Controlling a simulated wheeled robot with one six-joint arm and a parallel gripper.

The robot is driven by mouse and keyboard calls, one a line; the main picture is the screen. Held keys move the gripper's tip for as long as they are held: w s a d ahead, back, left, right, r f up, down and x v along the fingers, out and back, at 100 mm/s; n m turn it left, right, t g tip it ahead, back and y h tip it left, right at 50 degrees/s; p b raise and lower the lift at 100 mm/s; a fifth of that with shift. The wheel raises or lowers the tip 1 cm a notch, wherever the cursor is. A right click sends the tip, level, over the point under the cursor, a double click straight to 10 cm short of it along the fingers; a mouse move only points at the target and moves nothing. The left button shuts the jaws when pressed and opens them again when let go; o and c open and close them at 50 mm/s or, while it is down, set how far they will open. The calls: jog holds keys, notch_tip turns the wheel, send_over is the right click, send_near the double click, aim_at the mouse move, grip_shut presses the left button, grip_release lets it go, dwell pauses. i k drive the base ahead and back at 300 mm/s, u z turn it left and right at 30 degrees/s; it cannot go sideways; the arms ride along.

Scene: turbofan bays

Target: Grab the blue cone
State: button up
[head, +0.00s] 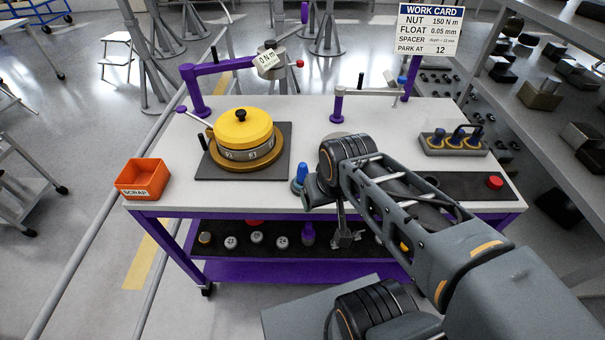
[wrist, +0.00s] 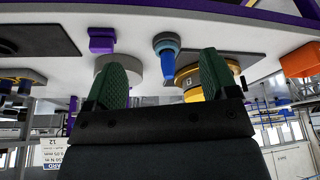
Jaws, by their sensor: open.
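The blue cone (head: 299,178) stands near the front edge of the white tabletop, left of my arm. In the wrist view, where the scene appears upside down, the blue cone (wrist: 168,68) shows with its grey-blue round base, between the lines of my two fingers and beyond them. My gripper (wrist: 163,76) is open, with green pads apart and nothing between them.
A yellow-topped round unit (head: 243,130) sits on a dark mat left of the cone. An orange scrap bin (head: 143,179) is at the left edge. A tray of blue-handled pieces (head: 453,148) and a red button (head: 495,182) are at right. A lower shelf (head: 270,238) holds several small parts.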

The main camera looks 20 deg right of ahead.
aim_at(302, 170)
jog(key=u, duration=2.55)
jog(key=k, duration=0.55)
jog(key=z, duration=0.15)
